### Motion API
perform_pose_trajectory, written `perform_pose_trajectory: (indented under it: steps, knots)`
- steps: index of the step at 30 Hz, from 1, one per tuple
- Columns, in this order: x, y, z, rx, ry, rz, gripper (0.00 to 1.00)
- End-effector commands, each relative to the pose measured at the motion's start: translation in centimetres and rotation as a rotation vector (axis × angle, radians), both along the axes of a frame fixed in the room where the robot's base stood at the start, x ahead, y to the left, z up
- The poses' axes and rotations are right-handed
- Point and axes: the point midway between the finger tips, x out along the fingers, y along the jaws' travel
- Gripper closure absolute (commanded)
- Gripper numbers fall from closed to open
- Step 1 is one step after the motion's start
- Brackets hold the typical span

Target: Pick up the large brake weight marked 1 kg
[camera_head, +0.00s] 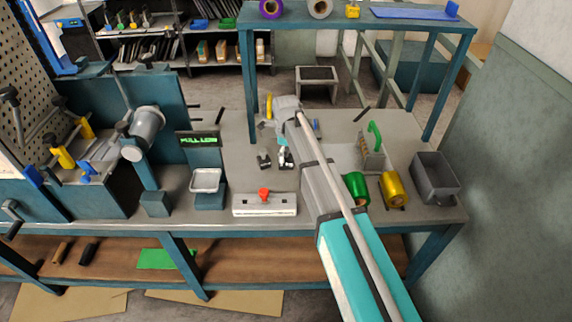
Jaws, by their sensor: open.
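My arm reaches over the bench from the lower right, with its grey wrist near the middle. My gripper (284,145) points down below the wrist, and its jaws are open. Its fingers are small and dark in this view. A small dark block (263,160), which looks like a brake weight, stands on the bench just left of my gripper. Another small dark and pale shape (286,160) is right at the fingertips, and I cannot tell where the finger ends and a weight begins. No 1 kg mark is readable.
A pale box with a red knob (264,195) stands in front. Green foil (356,188) and gold foil (394,188) rolls and a grey bin (434,178) are to the right. A press (145,128) stands left. A raised shelf (345,15) spans the back.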

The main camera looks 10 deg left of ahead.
Motion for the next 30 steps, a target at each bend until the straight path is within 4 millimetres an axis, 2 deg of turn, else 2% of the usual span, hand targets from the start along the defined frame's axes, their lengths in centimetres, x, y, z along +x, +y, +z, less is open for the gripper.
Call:
perform_pose_trajectory:
  steps: [1, 6, 26, 30]
  knots:
    - [-0.01, 0.00, -0.74, 0.000, 0.000, 0.000, 0.00]
    - [0.00, 0.00, -1.35, 0.000, 0.000, 0.000, 0.00]
    - [0.01, -0.01, -1.35, 0.000, 0.000, 0.000, 0.00]
    - [0.00, -0.01, -1.35, 0.000, 0.000, 0.000, 0.26]
